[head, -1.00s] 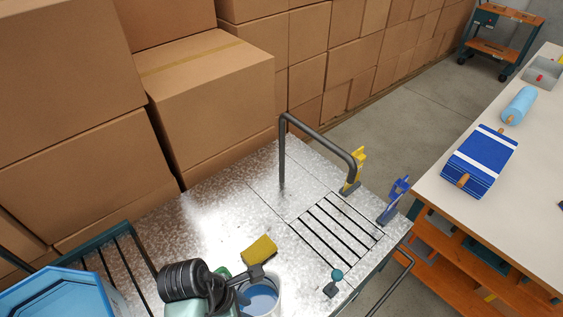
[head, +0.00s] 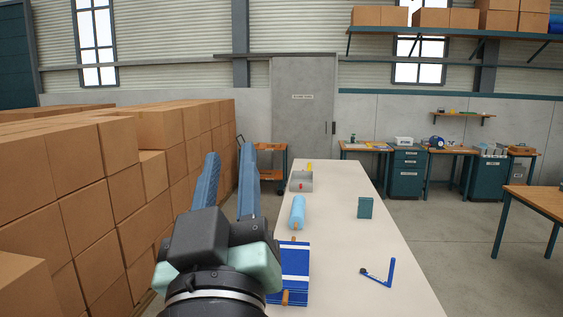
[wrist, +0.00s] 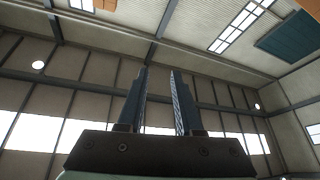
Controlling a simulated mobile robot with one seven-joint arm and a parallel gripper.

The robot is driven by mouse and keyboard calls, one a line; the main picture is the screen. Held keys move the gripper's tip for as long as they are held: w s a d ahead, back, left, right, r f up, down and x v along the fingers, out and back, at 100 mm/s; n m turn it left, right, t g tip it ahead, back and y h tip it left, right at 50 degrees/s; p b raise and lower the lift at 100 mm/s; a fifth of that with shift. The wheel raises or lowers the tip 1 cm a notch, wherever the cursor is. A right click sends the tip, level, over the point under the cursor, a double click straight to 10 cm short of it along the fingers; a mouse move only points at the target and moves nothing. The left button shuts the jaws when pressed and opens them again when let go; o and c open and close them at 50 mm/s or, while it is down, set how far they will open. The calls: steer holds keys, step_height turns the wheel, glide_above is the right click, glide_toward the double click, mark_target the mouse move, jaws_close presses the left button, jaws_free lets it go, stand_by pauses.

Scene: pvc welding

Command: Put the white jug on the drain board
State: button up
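My gripper (head: 230,152) is raised in front of the head camera with its two blue fingers pointing up. The fingers are apart and nothing is between them. The wrist view also shows the open, empty gripper (wrist: 159,70) against the walls and roof of the hall. Neither the white jug nor the drain board is in view at this moment.
A long pale worktop (head: 350,235) runs ahead, right of my gripper, with a blue striped pack (head: 294,262), a light-blue roll (head: 297,212), a grey bin (head: 301,181), a teal box (head: 365,207) and a blue angled tool (head: 388,272). Stacked cartons (head: 75,200) fill the left.

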steer(key=s+d+r+m+t+h, duration=0.2)
steer(key=s+d+r+m+t, duration=0.2)
steer(key=s+d+r, duration=0.2)
step_height(320, 180, up, 4)
steer(key=shift+s+d+m+t, duration=0.2)
steer(key=shift+s+m+t, duration=0.15)
steer(key=shift+s, duration=0.65)
step_height(320, 180, down, 4)
steer(key=b, duration=0.3)
steer(key=shift+w+a+r+b, duration=0.1)
steer(key=shift+b, duration=0.2)
steer(key=shift+a, duration=0.1)
